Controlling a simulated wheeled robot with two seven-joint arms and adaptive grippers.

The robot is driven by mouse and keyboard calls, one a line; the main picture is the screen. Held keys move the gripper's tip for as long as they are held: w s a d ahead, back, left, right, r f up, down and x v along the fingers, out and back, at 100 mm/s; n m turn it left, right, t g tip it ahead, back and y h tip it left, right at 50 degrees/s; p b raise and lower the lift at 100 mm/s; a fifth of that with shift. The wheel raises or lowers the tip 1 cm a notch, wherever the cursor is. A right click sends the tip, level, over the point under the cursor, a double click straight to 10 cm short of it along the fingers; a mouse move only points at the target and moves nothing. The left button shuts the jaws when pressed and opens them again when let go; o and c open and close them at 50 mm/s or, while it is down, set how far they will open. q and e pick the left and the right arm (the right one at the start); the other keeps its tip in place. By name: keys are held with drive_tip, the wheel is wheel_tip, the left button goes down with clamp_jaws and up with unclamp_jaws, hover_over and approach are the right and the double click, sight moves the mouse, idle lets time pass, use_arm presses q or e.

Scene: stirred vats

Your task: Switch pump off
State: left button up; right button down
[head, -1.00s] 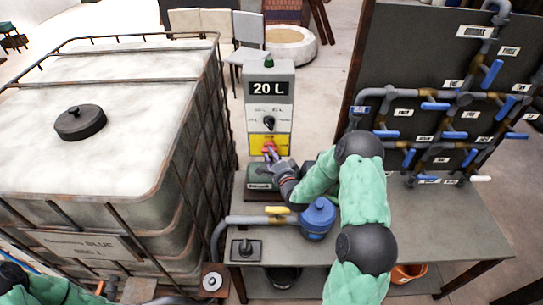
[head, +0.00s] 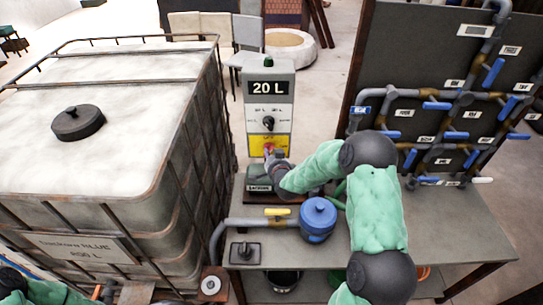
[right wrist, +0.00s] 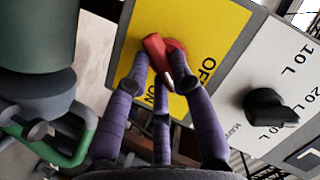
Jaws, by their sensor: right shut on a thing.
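The pump control box (head: 268,90) stands upright at the back of the bench, with a "20 L" display on top. Its yellow lower panel (right wrist: 190,35) carries a red rotary switch (right wrist: 166,52) with OFF and ON marks. My right gripper (right wrist: 164,66) has its purple fingers shut on the red switch. In the head view my right gripper (head: 272,160) is at the yellow panel and hides most of the switch. A black selector knob (right wrist: 268,108) sits beside it, with 10 L and 20 L marks. My left arm shows at the lower left corner; its gripper cannot be made out.
A large caged white tank (head: 120,170) fills the left. A blue-lidded pot (head: 318,218) and a yellow-handled valve (head: 278,212) stand on the bench before the box. A pipe board with blue valve handles (head: 436,106) stands at the right. The bench's right part is clear.

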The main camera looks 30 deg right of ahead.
drive_tip(key=shift+w+a+r+n+g+h+p, duration=0.1)
drive_tip(key=shift+n+g+h+p, duration=0.5)
drive_tip(key=shift+n+p, duration=0.6)
drive_tip(key=shift+a+r+n+g+h+p, duration=0.1)
drive_tip(key=shift+n+g+h+p, duration=0.4)
drive_tip(key=shift+n+h+p, duration=0.6)
drive_tip(key=shift+n+y, duration=0.3)
drive_tip(key=c, duration=1.1)
unclamp_jaws()
drive_tip(key=shift+o, duration=0.2)
drive_tip(key=v, duration=1.1)
drive_tip(key=shift+s+a, duration=0.2)
drive_tip(key=shift+s, duration=0.15)
drive_tip(key=shift+r, duration=0.15)
